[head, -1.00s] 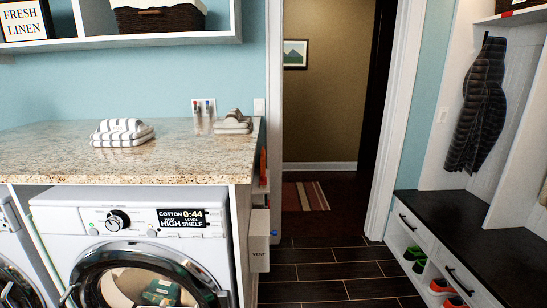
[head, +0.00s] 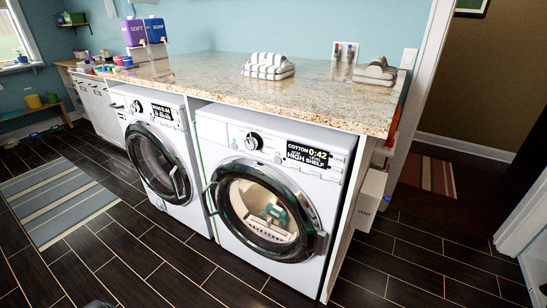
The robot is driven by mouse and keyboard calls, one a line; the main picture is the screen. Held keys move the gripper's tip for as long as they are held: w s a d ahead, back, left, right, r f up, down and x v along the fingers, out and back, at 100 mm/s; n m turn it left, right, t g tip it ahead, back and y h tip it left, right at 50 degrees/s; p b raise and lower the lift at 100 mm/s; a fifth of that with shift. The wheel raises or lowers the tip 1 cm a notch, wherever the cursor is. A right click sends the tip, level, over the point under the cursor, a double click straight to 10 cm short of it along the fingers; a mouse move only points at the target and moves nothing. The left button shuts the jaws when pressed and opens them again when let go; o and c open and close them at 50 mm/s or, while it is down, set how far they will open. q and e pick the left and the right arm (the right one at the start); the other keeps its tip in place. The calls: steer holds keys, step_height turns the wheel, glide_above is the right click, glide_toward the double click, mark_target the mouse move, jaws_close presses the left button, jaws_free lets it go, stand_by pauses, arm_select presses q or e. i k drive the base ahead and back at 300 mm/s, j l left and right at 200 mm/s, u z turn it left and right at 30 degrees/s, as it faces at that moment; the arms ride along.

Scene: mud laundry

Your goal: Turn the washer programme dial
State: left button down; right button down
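Two white front-loading machines stand side by side under the counter. The right machine (head: 215,127) has a black-and-chrome programme dial (head: 254,141) left of its display (head: 307,152), which reads COTTON 0:42 and HIGH SHELF. I cannot tell for certain which machine is the washer.
A striped rug (head: 55,200) lies on the left. The dark tiled floor (head: 150,265) before the machines looks clear.

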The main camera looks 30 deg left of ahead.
mark_target(136, 107)
steer(key=u, duration=2.05)
steer(key=i+j+z, duration=0.1)
steer(key=i, duration=0.3)
steer(key=i+j+z, duration=0.1)
steer(key=i, duration=0.3)
steer(key=i+j+z, duration=0.1)
steer(key=i, duration=0.35)
steer(key=i+j+z, duration=0.1)
steer(key=i+j, duration=0.2)
steer(key=i, duration=0.05)
